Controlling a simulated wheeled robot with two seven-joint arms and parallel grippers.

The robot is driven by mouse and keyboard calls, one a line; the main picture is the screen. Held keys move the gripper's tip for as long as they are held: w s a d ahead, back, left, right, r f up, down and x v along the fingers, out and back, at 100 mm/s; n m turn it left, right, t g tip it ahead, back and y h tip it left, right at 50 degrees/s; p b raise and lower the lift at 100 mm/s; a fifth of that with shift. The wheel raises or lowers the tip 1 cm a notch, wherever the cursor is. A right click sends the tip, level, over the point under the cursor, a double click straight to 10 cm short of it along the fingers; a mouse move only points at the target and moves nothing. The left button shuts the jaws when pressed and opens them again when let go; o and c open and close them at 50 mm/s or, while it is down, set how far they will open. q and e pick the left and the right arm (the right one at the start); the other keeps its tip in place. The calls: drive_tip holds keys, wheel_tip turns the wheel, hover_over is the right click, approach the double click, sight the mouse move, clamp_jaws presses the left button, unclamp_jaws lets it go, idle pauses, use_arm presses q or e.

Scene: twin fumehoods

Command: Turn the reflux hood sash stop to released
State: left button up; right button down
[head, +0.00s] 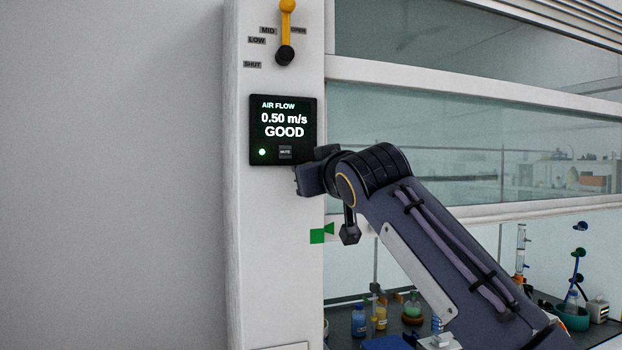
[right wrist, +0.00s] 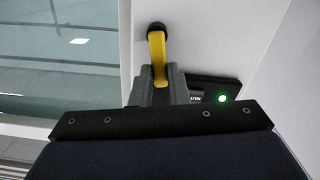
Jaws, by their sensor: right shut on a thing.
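A yellow lever (right wrist: 157,55) with a dark round end (right wrist: 157,27) shows in the right wrist view, on the white post beside the glass. I take it to be the sash stop. My right gripper (right wrist: 158,86) is shut on the lever, its grey fingers on either side. The dark end stays clear of the fingers. In the head view my right gripper (head: 312,178) is at the post, just below the air flow panel, and the held lever is hidden there. My left gripper is not in view.
The air flow panel (head: 283,130) reads 0.50 m/s GOOD, very close to the gripper. Another yellow lever (head: 286,25) with a black knob is above, beside position labels. The sash glass (head: 440,125) is to the right. Bottles (head: 359,320) stand inside the hood.

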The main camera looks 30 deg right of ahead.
drive_tip(key=shift+s+d+m, duration=0.1)
drive_tip(key=shift+d+m, duration=0.2)
drive_tip(key=shift+m, duration=0.8)
drive_tip(key=c, duration=1.4)
unclamp_jaws()
drive_tip(key=b+v, duration=0.2)
drive_tip(key=v, duration=0.5)
drive_tip(key=shift+s+b, duration=0.35)
drive_tip(key=shift+s, duration=0.05)
